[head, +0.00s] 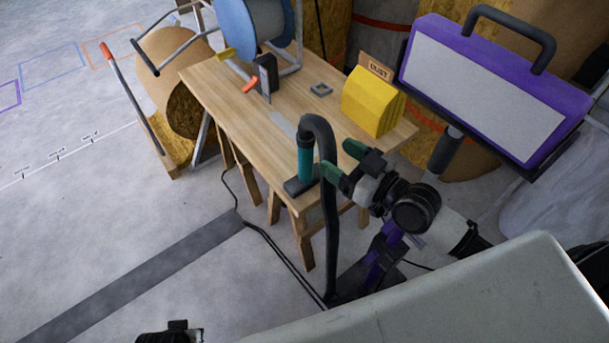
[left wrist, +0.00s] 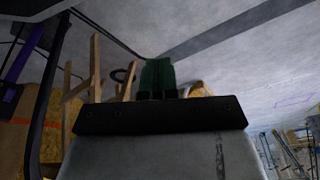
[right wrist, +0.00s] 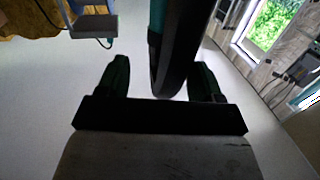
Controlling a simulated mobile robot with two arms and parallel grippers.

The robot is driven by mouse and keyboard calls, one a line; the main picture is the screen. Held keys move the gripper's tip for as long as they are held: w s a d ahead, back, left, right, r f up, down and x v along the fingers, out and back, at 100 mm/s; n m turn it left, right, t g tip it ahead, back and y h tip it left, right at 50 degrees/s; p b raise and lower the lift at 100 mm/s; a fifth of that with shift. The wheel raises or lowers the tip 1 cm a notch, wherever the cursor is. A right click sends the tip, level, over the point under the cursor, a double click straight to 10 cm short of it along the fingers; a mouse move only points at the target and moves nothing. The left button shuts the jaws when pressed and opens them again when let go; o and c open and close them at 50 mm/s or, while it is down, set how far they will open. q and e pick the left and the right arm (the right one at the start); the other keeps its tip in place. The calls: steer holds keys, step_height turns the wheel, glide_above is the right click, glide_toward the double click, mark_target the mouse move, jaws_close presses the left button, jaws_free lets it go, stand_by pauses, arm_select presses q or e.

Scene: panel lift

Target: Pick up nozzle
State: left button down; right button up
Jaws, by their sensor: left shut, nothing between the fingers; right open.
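The nozzle (head: 305,158) is a teal tube with a dark flat foot, standing upright at the near corner of the wooden table. A black hose (head: 328,215) arches from its top and hangs down past the table edge. My right gripper (head: 346,164) is open just right of the nozzle and hose, its green fingers pointing at them. In the right wrist view, the hose (right wrist: 178,45) shows between the open fingers (right wrist: 160,80), with a bit of teal behind; whether it lies inside the jaws is unclear. My left gripper (left wrist: 158,77) is shut and empty, away from the nozzle.
The table (head: 225,95) also bears a yellow block (head: 373,102) by a DUST label, a small grey square ring (head: 321,89) and an orange-handled tool (head: 251,86). A purple-framed panel (head: 490,90) stands at right. Black cables (head: 285,262) lie on the floor.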

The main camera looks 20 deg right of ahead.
mark_target(312, 156)
steer(key=w+a+f+b, duration=0.2)
steer(key=w+f, duration=0.1)
steer(key=w+a+f+b, duration=0.1)
steer(key=b, duration=0.1)
steer(key=shift+w+f, duration=0.35)
steer(key=shift+b+x, duration=0.45)
steer(key=shift+x, duration=2.15)
steer(key=c, duration=1.1)
arm_select(q)
step_height(312, 156, up, 13)
steer(key=w+t, duration=0.2)
steer(key=t, duration=0.1)
steer(key=shift+d+f+h, duration=0.15)
steer(key=shift+d+h, duration=0.15)
steer(key=shift+d, duration=0.05)
arm_select(e)
jaws_close()
steer(key=shift+r, duration=0.1)
